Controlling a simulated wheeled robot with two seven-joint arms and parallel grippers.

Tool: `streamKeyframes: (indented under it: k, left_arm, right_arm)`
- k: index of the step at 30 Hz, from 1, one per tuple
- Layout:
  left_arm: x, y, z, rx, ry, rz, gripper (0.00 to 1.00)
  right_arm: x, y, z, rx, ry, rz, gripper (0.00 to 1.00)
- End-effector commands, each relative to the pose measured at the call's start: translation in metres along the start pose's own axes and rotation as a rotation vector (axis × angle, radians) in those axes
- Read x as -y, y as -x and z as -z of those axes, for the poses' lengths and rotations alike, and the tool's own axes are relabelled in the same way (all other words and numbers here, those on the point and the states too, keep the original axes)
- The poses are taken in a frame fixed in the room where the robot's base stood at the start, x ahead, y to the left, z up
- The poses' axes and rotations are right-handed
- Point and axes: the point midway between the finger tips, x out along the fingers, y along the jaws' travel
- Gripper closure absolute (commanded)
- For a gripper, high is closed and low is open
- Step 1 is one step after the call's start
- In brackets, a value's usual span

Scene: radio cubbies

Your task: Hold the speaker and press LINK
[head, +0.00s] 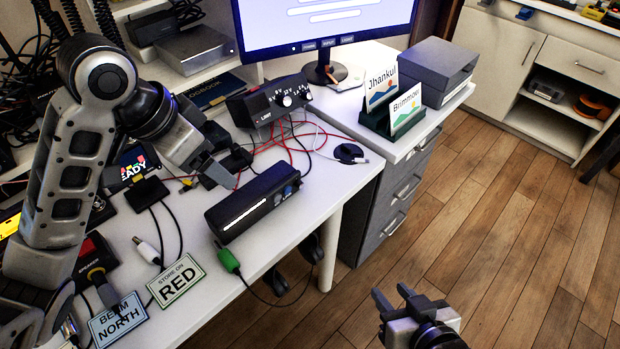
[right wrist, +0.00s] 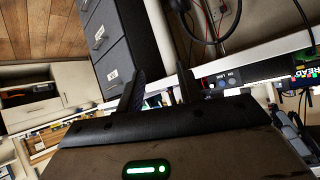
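A long black box (head: 255,203), which may be the speaker, lies near the table's front edge. It has a lit white strip along its front and small blue-lit controls on its right end. I cannot read LINK on it. In the right wrist view, a dark panel with a blue button (right wrist: 222,80) shows beyond the fingers. My left gripper (head: 228,170) hangs just behind the box, its dark fingers apart and nothing seen between them. My right gripper (head: 396,297) is open and empty over the floor, right of the table. Its spread fingers show in the right wrist view (right wrist: 158,90).
Red and black wires lie behind the box, near a knobbed unit (head: 270,100). A grey drawer cabinet (head: 385,195) is at right. Wooden floor beyond is open.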

Motion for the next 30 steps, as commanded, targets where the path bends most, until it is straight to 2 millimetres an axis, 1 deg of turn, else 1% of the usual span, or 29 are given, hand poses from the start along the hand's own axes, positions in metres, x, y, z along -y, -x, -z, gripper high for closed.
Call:
streamKeyframes:
  k: [2,5,8,11,14,17,18,21,24,27,30]
  left_arm:
    - [0.0,0.0,0.0,-0.001,0.001,0.0,0.22]
    - [0.0,0.0,0.0,-0.001,0.001,0.0,0.22]
    - [0.0,0.0,0.0,-0.002,0.001,0.001,0.22]
    - [0.0,0.0,0.0,-0.002,0.002,0.001,0.22]
    - [0.0,0.0,0.0,-0.002,0.002,0.001,0.22]
    - [0.0,0.0,0.0,-0.002,0.002,0.001,0.22]
    - [0.0,0.0,0.0,-0.002,0.002,0.001,0.22]
    - [0.0,0.0,0.0,-0.002,0.002,0.001,0.22]
    - [0.0,0.0,0.0,-0.002,0.002,0.001,0.22]
    - [0.0,0.0,0.0,-0.002,0.002,0.001,0.22]
    - [0.0,0.0,0.0,-0.002,0.002,0.001,0.22]
  right_arm:
    - [0.0,-0.008,-0.001,0.012,-0.03,0.015,0.64]
    - [0.001,-0.025,-0.005,0.052,-0.115,0.061,0.64]
    - [0.006,-0.049,-0.007,0.112,-0.241,0.144,0.64]
    - [0.016,-0.072,-0.002,0.172,-0.385,0.261,0.64]
    - [0.028,-0.089,0.014,0.215,-0.523,0.398,0.64]
    - [0.039,-0.101,0.04,0.239,-0.648,0.549,0.64]
    - [0.043,-0.103,0.052,0.243,-0.692,0.609,0.64]
    - [0.049,-0.106,0.082,0.241,-0.782,0.747,0.64]
    - [0.052,-0.105,0.106,0.23,-0.843,0.854,0.64]
    - [0.052,-0.103,0.122,0.219,-0.881,0.924,0.64]
    - [0.053,-0.101,0.131,0.212,-0.898,0.959,0.64]
